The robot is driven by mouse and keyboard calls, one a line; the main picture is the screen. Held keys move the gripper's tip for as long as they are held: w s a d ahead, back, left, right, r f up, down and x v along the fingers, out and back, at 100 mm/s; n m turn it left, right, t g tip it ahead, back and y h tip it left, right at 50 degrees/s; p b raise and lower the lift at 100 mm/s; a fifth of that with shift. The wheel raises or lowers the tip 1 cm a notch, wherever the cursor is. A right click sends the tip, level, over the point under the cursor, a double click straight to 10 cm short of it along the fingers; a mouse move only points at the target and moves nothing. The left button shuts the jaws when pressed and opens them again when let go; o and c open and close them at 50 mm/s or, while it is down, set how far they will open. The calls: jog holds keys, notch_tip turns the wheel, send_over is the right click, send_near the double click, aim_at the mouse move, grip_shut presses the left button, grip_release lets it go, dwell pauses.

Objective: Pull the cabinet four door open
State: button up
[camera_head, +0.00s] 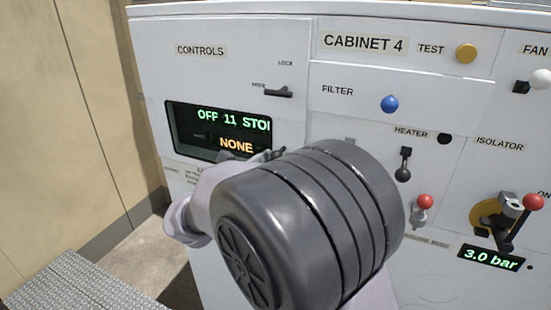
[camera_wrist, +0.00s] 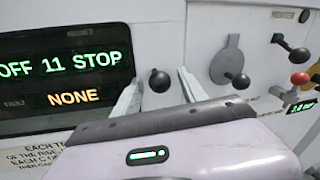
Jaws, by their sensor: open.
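Cabinet 4 (camera_head: 362,43) is a white panelled cabinet facing me. Its left panel, labelled CONTROLS (camera_head: 200,50), sits flush with the front, with a dark lever (camera_head: 278,91) by a LOCK label and a display (camera_head: 220,131). In the wrist view, a black ball knob (camera_wrist: 160,80) stands on white panel just right of the display, left of a vertical seam. My gripper (camera_wrist: 158,88) is open, with one finger on each side of this knob. I see no clear contact. In the head view my arm hides most of this area.
On the right are a blue knob (camera_head: 390,104), a black heater lever (camera_head: 404,163), a small red-tipped lever (camera_head: 424,202) and the isolator handle (camera_head: 510,216). A tan wall (camera_head: 70,110) stands close at left. A metal grating (camera_head: 85,285) lies below it.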

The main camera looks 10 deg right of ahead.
jog(key=shift+w+d, duration=0.3)
jog(key=shift+d, duration=0.05)
grip_shut()
dwell(1.2)
